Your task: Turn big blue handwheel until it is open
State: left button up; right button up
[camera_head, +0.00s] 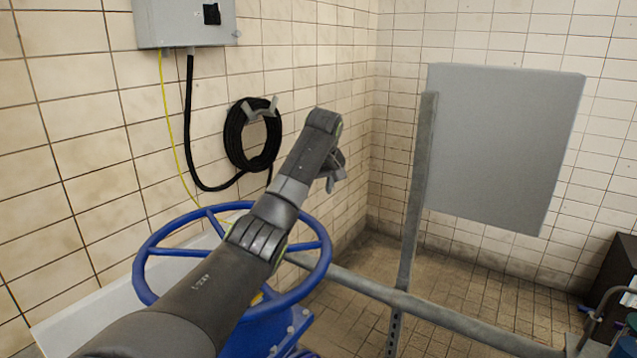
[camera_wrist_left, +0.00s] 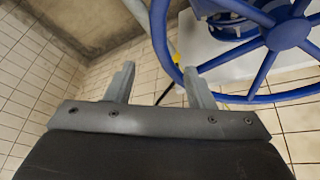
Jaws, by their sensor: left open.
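The big blue handwheel (camera_head: 146,255) is at the lower left of the head view, with its rim and several spokes showing. My left arm passes in front of it and hides its middle. My left gripper (camera_head: 331,180) is beyond the wheel's upper right rim, apart from it, in front of the tiled wall. In the left wrist view the left gripper (camera_wrist_left: 160,85) is open and empty. The wheel (camera_wrist_left: 262,97) fills the upper right there, its rim showing close to the right finger; I cannot tell if they touch. My right gripper is not in view.
A grey panel (camera_head: 505,145) on a metal post (camera_head: 415,190) stands right, with a horizontal pipe (camera_head: 430,311) low in front. A coiled black hose (camera_head: 236,140) and a grey box (camera_head: 184,22) hang on the left wall. The tiled floor (camera_head: 470,270) behind the pipe is clear.

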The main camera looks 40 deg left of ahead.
pick_arm(q)
jog(key=shift+v, duration=1.9)
